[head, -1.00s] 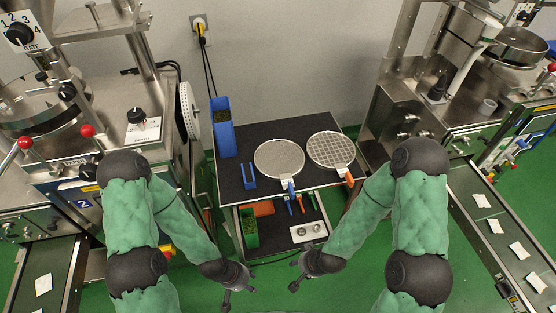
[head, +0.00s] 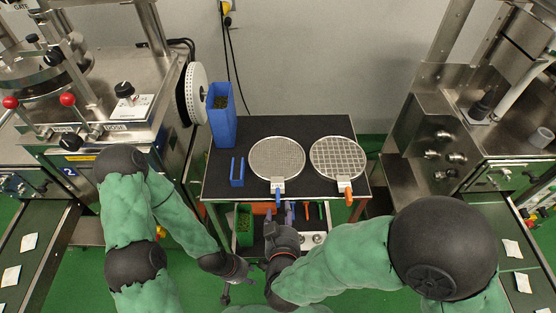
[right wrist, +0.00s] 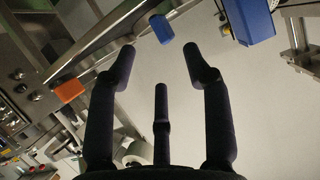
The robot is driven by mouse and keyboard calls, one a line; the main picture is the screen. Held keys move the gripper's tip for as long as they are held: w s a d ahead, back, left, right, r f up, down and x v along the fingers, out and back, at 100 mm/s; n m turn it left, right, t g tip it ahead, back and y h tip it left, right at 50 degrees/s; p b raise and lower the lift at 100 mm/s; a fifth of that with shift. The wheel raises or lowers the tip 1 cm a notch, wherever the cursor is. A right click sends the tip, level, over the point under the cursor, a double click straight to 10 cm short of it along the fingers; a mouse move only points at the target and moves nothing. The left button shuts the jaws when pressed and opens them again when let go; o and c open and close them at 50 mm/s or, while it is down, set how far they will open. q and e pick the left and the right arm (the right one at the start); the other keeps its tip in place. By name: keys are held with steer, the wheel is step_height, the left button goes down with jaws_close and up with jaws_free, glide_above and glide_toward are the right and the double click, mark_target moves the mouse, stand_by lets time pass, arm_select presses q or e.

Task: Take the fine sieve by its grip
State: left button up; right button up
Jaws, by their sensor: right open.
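The fine sieve (head: 277,157), a round grey mesh disc with a blue grip (head: 278,194), lies on the dark table top, its grip pointing toward me past the front edge. My right gripper (head: 284,215) is just below that grip in the head view. In the right wrist view, its fingers (right wrist: 165,62) are spread and empty. A blue block, seemingly the fine sieve's grip (right wrist: 162,28), shows beyond the fingertips, apart from them. My left gripper (head: 232,287) hangs low, left of the right one; its opening is too small to make out.
A coarse sieve (head: 338,157) with an orange grip (head: 348,197) lies to the right on the table (head: 225,184). A small blue holder (head: 237,172) and tall blue bin (head: 222,115) stand left. A lower shelf holds a green bin (head: 244,225). Machines flank both sides.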

mark_target(279, 192)
steer(key=b+x, duration=0.4)
steer(key=x, duration=0.5)
steer(key=shift+w+a, duration=0.15)
steer(key=shift+w, duration=0.2)
steer(key=shift+w+f+b, duration=0.15)
steer(key=shift+w+b, duration=0.25)
steer(key=shift+w, duration=0.1)
jaws_close()
